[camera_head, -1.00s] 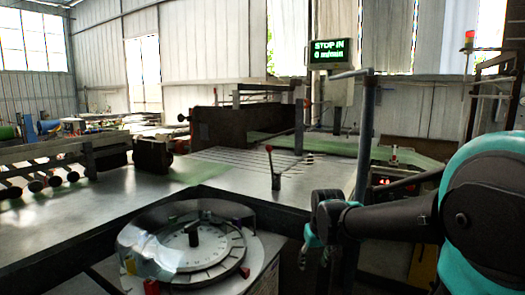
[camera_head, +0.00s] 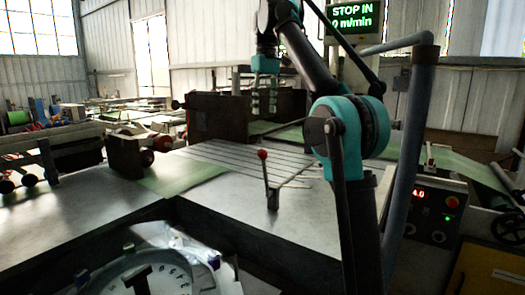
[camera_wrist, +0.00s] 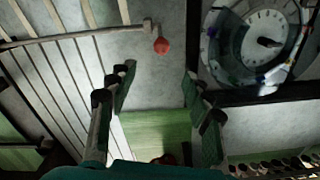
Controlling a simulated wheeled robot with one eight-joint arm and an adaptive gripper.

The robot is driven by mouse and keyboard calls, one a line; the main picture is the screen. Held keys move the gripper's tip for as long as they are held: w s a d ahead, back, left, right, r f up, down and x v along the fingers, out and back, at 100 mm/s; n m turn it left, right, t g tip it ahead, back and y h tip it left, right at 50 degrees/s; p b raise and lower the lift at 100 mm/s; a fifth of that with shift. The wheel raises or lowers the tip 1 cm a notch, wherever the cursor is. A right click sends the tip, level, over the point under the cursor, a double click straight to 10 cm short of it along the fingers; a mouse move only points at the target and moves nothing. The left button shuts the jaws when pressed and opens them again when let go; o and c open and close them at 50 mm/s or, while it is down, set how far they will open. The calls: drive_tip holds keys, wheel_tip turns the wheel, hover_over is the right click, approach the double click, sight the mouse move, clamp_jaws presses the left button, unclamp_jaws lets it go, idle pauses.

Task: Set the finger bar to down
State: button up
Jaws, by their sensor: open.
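The finger bar's lever (camera_head: 268,182) stands nearly upright on the metal table, with a red ball knob (camera_head: 263,154) at its top. In the wrist view the red knob (camera_wrist: 161,46) shows above and between my fingertips, and a thin bar (camera_wrist: 80,34) runs left from beside it across the slats. My gripper (camera_head: 263,112) points down above and behind the lever in the head view, apart from it. In the wrist view my gripper (camera_wrist: 158,82) has its fingers spread, with nothing between them.
A round dial unit (camera_head: 150,278) stands at the front left; its dial (camera_wrist: 266,38) also shows in the wrist view. A control box (camera_head: 428,215) is at the right.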

sight(262, 154)
drive_tip(key=f, duration=1.6)
drive_tip(key=shift+s+a+f, duration=0.1)
drive_tip(key=shift+a+f, duration=0.15)
drive_tip(key=shift+a, duration=0.15)
clamp_jaws()
